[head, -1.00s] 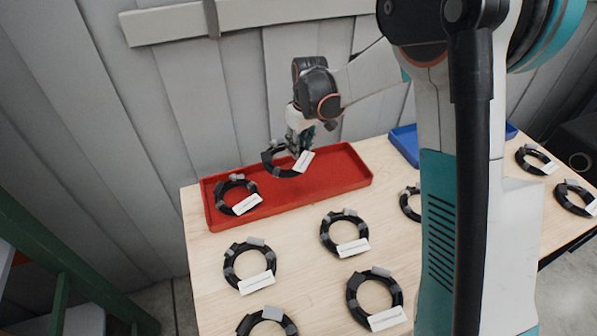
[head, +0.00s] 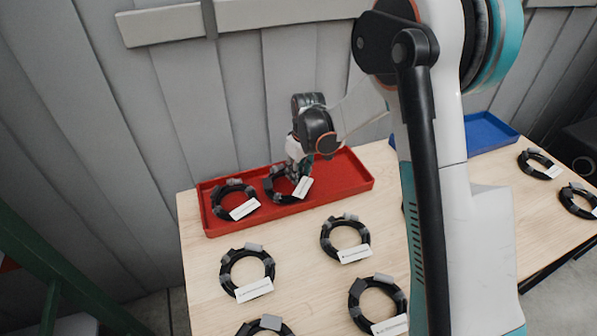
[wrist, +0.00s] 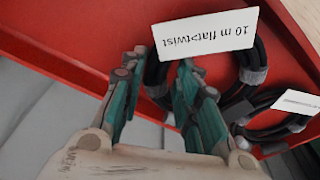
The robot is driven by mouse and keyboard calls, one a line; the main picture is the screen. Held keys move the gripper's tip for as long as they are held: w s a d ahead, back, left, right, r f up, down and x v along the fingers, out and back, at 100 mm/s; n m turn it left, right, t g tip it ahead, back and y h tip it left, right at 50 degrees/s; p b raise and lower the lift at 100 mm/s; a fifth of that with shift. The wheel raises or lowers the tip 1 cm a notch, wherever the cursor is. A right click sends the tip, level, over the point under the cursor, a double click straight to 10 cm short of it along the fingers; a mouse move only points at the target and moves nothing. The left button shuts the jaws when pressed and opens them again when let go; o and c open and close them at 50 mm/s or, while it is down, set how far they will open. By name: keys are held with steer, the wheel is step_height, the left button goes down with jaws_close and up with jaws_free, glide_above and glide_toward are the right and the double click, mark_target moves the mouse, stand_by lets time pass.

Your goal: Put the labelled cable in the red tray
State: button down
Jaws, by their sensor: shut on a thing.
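A black coiled cable (head: 270,188) with grey ties and a white label (head: 304,187) is in my gripper (head: 294,177), low inside the red tray (head: 345,178). In the wrist view the teal fingers (wrist: 160,75) are shut on the coil (wrist: 262,48), and its label (wrist: 210,38) reads "10 m flat>twist", upside down. I cannot tell whether the coil touches the tray floor. A second labelled coil (head: 233,201) lies in the tray's left end, close beside it; part of it shows in the wrist view (wrist: 265,122).
Several similar labelled coils lie on the wooden table (head: 300,260) in front of the tray, and two (head: 538,163) at the far right. A blue tray (head: 490,133) stands back right, partly behind my arm. A grey wall (head: 240,110) rises behind.

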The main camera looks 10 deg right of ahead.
steer(key=shift+f+b, duration=0.3)
steer(key=shift+f, duration=0.1)
steer(key=c, duration=1.2)
jaws_free()
steer(key=shift+r, duration=0.15)
step_height(320, 180, up, 12)
steer(key=s+p, duration=0.1)
steer(key=p, duration=0.4)
steer(key=s+d+r+m+t, duration=0.1)
steer(key=s+d+r+m, duration=0.15)
steer(key=s+r, duration=0.4)
steer(key=s+d+r+m+t, duration=0.1)
steer(key=s+d+r+t, duration=0.15)
steer(key=s+r, duration=0.4)
steer(key=s+d+m+t, duration=0.2)
steer(key=s+d+m, duration=0.1)
steer(key=s, duration=1.4)
steer(key=shift+d+r+h, duration=0.2)
steer(key=shift+r+h, duration=0.05)
steer(key=shift+h, duration=0.15)
